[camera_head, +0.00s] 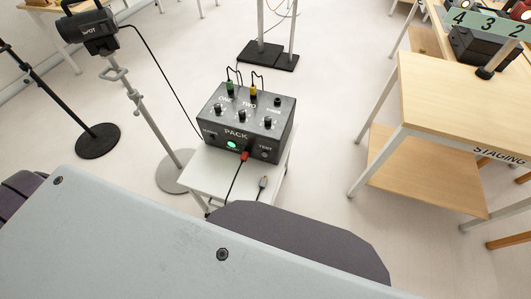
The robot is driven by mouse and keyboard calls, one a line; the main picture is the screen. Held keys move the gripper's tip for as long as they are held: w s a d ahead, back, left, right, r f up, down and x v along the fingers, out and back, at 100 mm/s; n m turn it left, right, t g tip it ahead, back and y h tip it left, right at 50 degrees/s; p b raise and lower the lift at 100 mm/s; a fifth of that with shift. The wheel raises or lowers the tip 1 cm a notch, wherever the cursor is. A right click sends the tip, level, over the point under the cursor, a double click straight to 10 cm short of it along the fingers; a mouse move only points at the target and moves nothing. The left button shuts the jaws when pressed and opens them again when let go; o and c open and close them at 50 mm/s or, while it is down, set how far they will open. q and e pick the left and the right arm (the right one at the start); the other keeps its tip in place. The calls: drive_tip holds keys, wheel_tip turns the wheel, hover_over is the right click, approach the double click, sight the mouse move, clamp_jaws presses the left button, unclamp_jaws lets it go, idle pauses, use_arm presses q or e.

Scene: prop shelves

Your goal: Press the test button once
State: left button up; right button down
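The dark grey pack box (236,133) stands on a small light stool (207,177) in the middle of the head view. Its front carries a lit green button (231,145) and, at the right end, a round dark test button (264,154) under the label TEST. A red plug (245,155) sits in the front between them, with a dark cable hanging down. Green and yellow plugs with cables are in the top, above several black knobs. Neither of my grippers shows in this view.
A loose plug (263,182) lies on the stool's front. A spotlight (87,27) on a stand is at left, its cable running to the pack. A wooden staging table (440,95) is at right. My own grey body fills the foreground.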

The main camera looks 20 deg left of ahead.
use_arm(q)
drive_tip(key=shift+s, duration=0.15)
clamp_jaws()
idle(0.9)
